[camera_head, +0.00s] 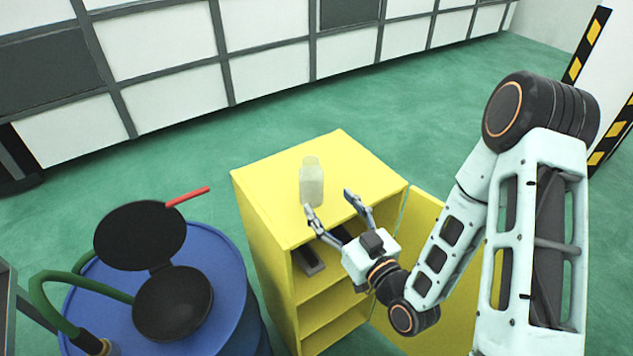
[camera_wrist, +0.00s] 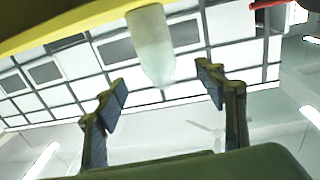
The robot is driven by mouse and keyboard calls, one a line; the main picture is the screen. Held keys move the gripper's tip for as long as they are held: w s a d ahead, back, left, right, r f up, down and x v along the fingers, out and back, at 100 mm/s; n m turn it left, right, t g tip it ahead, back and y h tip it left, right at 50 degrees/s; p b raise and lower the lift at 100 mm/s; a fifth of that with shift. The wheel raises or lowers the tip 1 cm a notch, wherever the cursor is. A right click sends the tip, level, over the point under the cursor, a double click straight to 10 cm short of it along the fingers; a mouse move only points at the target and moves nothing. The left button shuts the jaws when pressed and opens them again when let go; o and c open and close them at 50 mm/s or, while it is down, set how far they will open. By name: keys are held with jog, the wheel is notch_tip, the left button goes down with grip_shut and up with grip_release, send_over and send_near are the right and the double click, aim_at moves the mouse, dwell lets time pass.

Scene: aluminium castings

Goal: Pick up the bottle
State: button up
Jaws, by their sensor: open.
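The bottle (camera_head: 312,184) is pale, translucent and whitish. It stands upright on top of the yellow cabinet (camera_head: 270,190). My gripper (camera_head: 330,202) is open and empty at the cabinet's front edge, with its fingers pointing toward the bottle. In the head view, one fingertip appears close to the bottle's lower part; I cannot tell whether they touch. In the wrist view, the bottle (camera_wrist: 150,46) appears upside down, between and beyond the two open fingers (camera_wrist: 163,84).
The cabinet's door (camera_head: 420,245) hangs open at the right, and a dark object (camera_head: 309,260) lies on an inner shelf. A blue drum (camera_head: 225,275) with black discs and a green hose stands at the left. The cabinet top is otherwise clear.

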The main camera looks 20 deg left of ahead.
aim_at(317, 183)
jog(key=b, duration=0.1)
jog(key=w+a+b, duration=0.1)
jog(key=b, duration=0.1)
jog(key=shift+f, duration=0.3)
jog(key=w+a+b, duration=0.1)
jog(key=b, duration=0.1)
jog(key=shift+b, duration=0.4)
jog(key=shift+b+x, duration=0.95)
jog(key=shift+x, duration=0.15)
jog(key=shift+w+a+r, duration=0.3)
jog(key=shift+w+r, duration=0.15)
jog(key=p+x, duration=0.2)
jog(key=x, duration=0.1)
jog(key=shift+w+a+r, duration=0.1)
jog(key=shift+w, duration=0.2)
jog(key=shift+w+a, duration=0.3)
jog(key=shift+w, duration=0.05)
jog(key=c, duration=1.4)
